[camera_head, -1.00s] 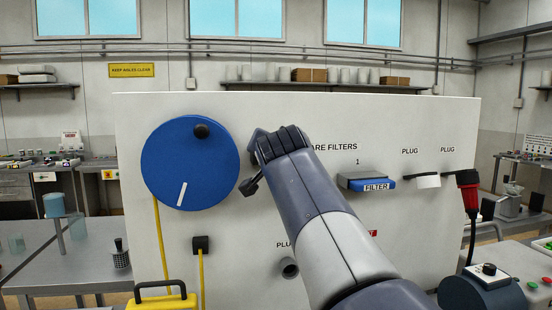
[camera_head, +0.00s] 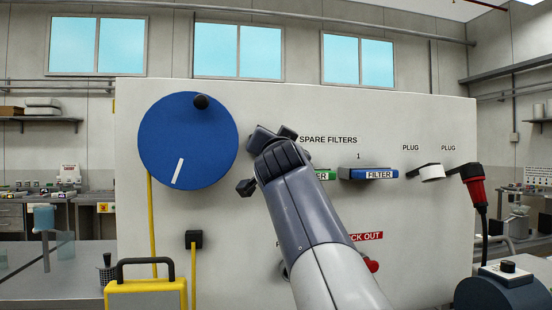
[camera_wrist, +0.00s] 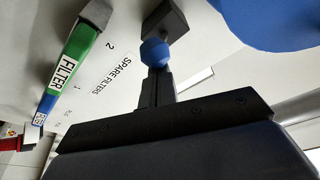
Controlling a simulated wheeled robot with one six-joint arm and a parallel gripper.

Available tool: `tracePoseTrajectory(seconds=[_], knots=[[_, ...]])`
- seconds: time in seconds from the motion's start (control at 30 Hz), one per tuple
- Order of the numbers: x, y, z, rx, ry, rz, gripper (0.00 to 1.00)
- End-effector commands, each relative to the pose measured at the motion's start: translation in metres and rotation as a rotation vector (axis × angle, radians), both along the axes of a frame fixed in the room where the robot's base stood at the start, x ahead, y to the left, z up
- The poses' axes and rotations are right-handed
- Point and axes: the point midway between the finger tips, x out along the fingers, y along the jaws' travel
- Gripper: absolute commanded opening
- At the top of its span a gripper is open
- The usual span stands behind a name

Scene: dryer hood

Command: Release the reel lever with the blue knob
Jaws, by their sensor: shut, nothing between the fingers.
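The blue knob (camera_wrist: 154,52) shows in the wrist view just beyond my gripper's fingertips (camera_wrist: 157,75). A dark grey block (camera_wrist: 165,20) is behind it; the lever's shaft is not clearly visible. My gripper is shut and empty, its narrow fingers pointing at the knob. I cannot tell whether the fingertips touch it. In the head view my arm reaches to the white panel just right of the big blue reel (camera_head: 187,140), which has a black knob (camera_head: 201,102) and a white stripe. There the arm hides the blue knob and the fingertips.
On the white panel (camera_head: 420,260), right of my arm, are a green filter (camera_head: 327,175), a blue filter (camera_head: 368,174), a white plug holder (camera_head: 431,171) and a red plug (camera_head: 476,190). Yellow cable hangs at left.

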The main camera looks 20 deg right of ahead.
Motion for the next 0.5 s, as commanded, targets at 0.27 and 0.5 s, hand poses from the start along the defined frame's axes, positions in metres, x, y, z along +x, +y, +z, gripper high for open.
tracePoseTrajectory(seconds=[0.27,0.5], knots=[[0.0011,-0.0003,-0.0114,0.001,0.001,0.000,0.00],[0.0021,-0.0005,-0.0157,0.001,0.003,0.000,0.00]])
